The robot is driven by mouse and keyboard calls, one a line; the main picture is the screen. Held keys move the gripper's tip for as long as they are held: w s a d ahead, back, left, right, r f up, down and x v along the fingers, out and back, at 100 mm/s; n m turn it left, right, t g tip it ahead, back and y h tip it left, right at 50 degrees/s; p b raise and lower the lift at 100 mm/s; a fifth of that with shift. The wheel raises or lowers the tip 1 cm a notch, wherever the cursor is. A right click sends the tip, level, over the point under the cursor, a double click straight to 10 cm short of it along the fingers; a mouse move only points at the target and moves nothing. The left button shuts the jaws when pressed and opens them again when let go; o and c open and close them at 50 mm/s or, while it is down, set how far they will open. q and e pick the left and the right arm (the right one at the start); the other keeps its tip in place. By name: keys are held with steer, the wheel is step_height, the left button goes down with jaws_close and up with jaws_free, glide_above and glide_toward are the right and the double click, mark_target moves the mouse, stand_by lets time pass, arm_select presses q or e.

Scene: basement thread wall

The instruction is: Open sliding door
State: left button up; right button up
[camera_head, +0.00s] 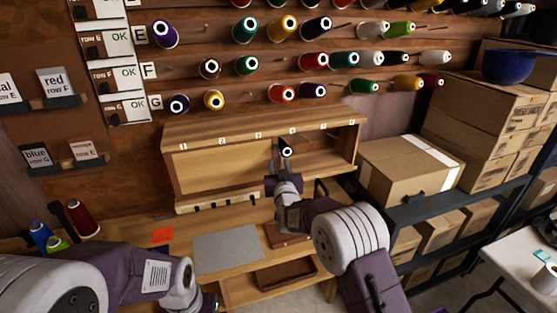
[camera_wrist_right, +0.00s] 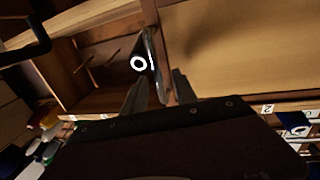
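The wooden cabinet (camera_head: 265,134) has slots numbered 1 to 6 along its top. A plain wooden panel (camera_head: 220,166), which looks like the sliding door, covers its left part. The right part is open. It fills the right of the right wrist view (camera_wrist_right: 235,50). My right gripper (camera_head: 283,160) is at the panel's right edge below number 4. In the wrist view its two fingers (camera_wrist_right: 158,88) are apart, close to the panel edge and a dark spool (camera_wrist_right: 139,63) with a white ring. Contact is unclear. My left gripper is mostly cut off at the bottom; its fingers cannot be made out.
Thread spools (camera_head: 282,93) hang on the wall above the cabinet. Several spools stand at left. Cardboard boxes (camera_head: 408,172) on a dark shelf are close on the right.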

steer(key=shift+w+f, duration=0.1)
steer(key=shift+w, duration=1)
steer(key=shift+c, duration=0.8)
steer(key=shift+s, duration=0.1)
jaws_close()
